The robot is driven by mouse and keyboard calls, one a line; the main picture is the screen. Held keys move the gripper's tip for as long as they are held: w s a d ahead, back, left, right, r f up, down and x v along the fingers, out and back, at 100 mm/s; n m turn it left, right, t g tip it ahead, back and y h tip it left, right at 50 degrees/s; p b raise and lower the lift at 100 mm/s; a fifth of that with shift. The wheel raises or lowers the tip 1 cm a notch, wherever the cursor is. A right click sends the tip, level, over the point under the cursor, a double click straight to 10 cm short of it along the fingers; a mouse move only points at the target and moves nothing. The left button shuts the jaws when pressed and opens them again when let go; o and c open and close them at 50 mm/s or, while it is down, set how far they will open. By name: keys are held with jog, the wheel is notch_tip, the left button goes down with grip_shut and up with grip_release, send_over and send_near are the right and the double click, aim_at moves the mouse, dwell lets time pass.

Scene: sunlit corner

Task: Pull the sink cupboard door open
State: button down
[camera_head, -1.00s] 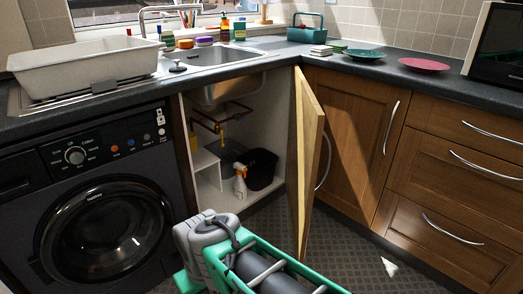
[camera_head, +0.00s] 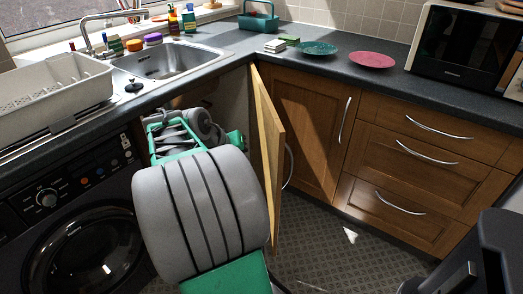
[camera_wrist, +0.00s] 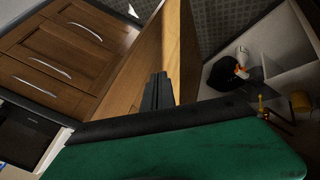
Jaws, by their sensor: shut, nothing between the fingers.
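The sink cupboard door (camera_head: 268,150) is a wooden panel standing well open, swung out from the sink unit. Its edge and pale inner side face the washing machine side in the head view. In the wrist view the door (camera_wrist: 181,40) runs up the middle, close to my gripper (camera_wrist: 158,80). My gripper is shut and empty, its dark fingertips overlapping the door in that view; I cannot tell whether they touch it. In the head view my arm reaches into the cupboard opening on the inner side of the door and hides the fingers.
The wrist view shows a spray bottle (camera_wrist: 246,64) beside a black tub (camera_wrist: 222,72) inside the cupboard. A washing machine (camera_head: 75,215) stands left. Drawers (camera_head: 408,160) and a closed cupboard stand right. Patterned floor (camera_head: 325,240) is clear in front of them.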

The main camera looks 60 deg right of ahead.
jog(key=b, duration=0.3)
send_near(273, 171)
notch_tip(273, 171, down, 3)
jog(key=w, duration=0.2)
jog(key=s+d, duration=0.2)
jog(key=s, duration=0.1)
jog(key=shift+b, duration=0.3)
